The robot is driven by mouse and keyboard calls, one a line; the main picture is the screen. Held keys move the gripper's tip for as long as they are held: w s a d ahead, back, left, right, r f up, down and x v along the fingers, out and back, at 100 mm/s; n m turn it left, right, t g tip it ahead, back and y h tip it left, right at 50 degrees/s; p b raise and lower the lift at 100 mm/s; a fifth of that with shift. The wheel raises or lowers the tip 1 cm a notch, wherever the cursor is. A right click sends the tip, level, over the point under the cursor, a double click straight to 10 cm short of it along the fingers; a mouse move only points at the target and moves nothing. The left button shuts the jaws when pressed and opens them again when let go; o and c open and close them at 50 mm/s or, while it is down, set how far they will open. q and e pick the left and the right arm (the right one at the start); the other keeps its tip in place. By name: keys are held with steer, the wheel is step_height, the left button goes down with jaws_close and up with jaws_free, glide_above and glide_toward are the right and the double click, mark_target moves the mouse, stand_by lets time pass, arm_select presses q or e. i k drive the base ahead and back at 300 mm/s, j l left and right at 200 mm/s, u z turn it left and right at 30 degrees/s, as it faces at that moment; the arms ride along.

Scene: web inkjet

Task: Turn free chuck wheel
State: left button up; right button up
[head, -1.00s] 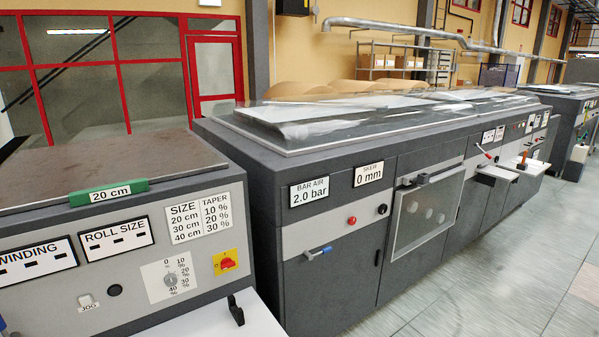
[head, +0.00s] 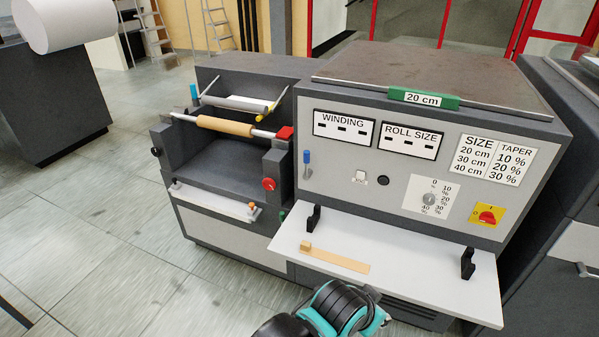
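The winding unit (head: 222,165) stands left of the control panel in the head view. A brown core (head: 225,125) lies across it on a shaft. A small red wheel (head: 268,184) sits on the front of its right side block, and a black knob (head: 155,151) is on its left side. I cannot tell for sure which of these is the free chuck wheel. A teal and black part of my arm shows at the bottom centre, apart from the machine. No gripper fingers show.
The control panel (head: 395,167) has an emergency-type red switch on yellow (head: 488,216). A white shelf (head: 420,277) juts out below it, with black brackets and a flat wooden piece (head: 335,259). The floor at left (head: 110,240) is clear. A white roll (head: 65,22) is at the back left.

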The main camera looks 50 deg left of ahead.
mark_target(155, 151)
steer(key=u, duration=2.6)
steer(key=i, duration=2.25)
